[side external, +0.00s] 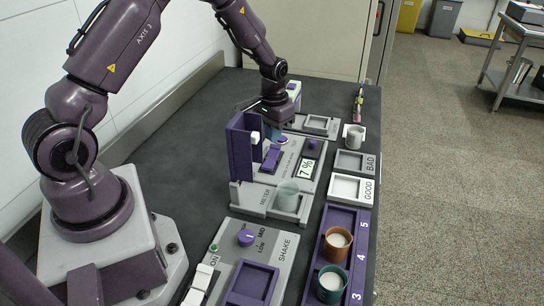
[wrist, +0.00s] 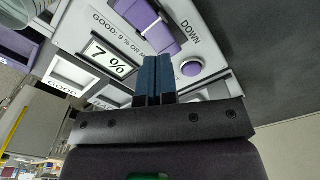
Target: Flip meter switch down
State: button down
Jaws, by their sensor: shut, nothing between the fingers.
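The meter (side external: 283,170) is a grey unit with a "7 %" display (wrist: 110,62) and a purple upright panel (side external: 240,146). Its purple switch (wrist: 146,22) shows at the top of the wrist view, beside the printed word "DOWN" (wrist: 190,33). In the side view the switch (side external: 271,159) is close below my gripper. My gripper (wrist: 157,66) has its two blue fingers shut together with nothing between them. The fingertips overlap the switch's lower end in the wrist view; I cannot tell whether they touch it. The switch's position is unclear.
A round purple button (wrist: 190,68) is beside the switch. The GOOD tray (side external: 351,190) and BAD tray (side external: 357,162) are to the right. Brown (side external: 337,243) and green (side external: 331,284) cups stand in front.

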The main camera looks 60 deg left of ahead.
aim_at(273, 153)
jog(key=shift+f, duration=2.2)
dwell(0.8)
jog(key=shift+r, duration=3.55)
jog(key=shift+s+d+f+g, duration=0.2)
jog(key=shift+s, duration=0.35)
jog(key=shift+s+d+f+g, duration=0.15)
jog(key=shift+s+g, duration=0.05)
jog(key=shift+s, duration=0.3)
jog(key=shift+m+t, duration=0.4)
jog(key=shift+t, duration=0.4)
jog(key=s+d+r, duration=0.2)
jog(key=s+r, duration=0.1)
jog(key=r, duration=0.2)
jog(key=s+d+r, duration=0.3)
jog(key=r, duration=0.2)
jog(key=s+d+r, duration=0.3)
jog(key=r, duration=0.2)
jog(key=shift+s+r, duration=0.1)
jog(key=shift+s, duration=0.15)
jog(key=s+d+r+m+t, duration=0.2)
jog(key=s+d+r+t, duration=0.2)
jog(key=s+r, duration=0.5)
jog(key=shift+s+d+r+t, duration=0.25)
jog(key=shift+d+t, duration=0.15)
jog(key=shift+d, duration=0.5)
